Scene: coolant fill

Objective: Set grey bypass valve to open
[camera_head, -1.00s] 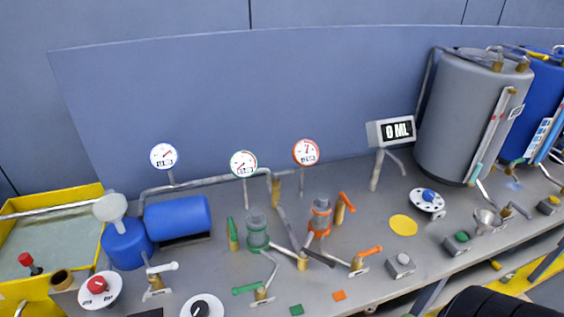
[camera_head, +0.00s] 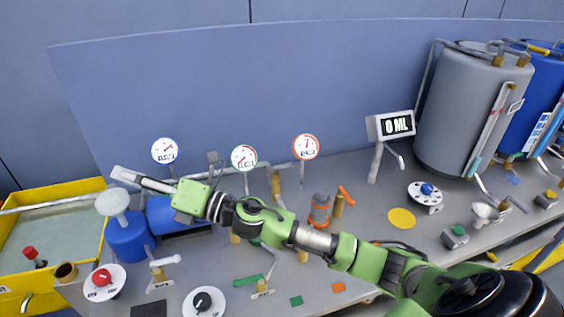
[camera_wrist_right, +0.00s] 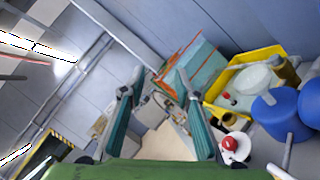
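The valve with the dark grey lever, between the green and orange fittings, is mostly hidden behind my right arm in the head view. Only part of its brass body (camera_head: 302,257) shows below the arm, so its lever position cannot be seen. My right arm reaches across the bench from the lower right. Its gripper (camera_head: 124,174) is above the pump end, far left of that valve. In the right wrist view the two fingers (camera_wrist_right: 163,97) stand apart with nothing between them. My left gripper is in neither view.
A blue motor (camera_head: 160,212) and yellow basin (camera_head: 92,188) lie near the gripper. An orange fitting (camera_head: 320,212), green lever (camera_head: 248,281), white lever (camera_head: 165,261) and several gauges (camera_head: 244,157) stand on the bench. A grey tank (camera_head: 470,115) is at the right.

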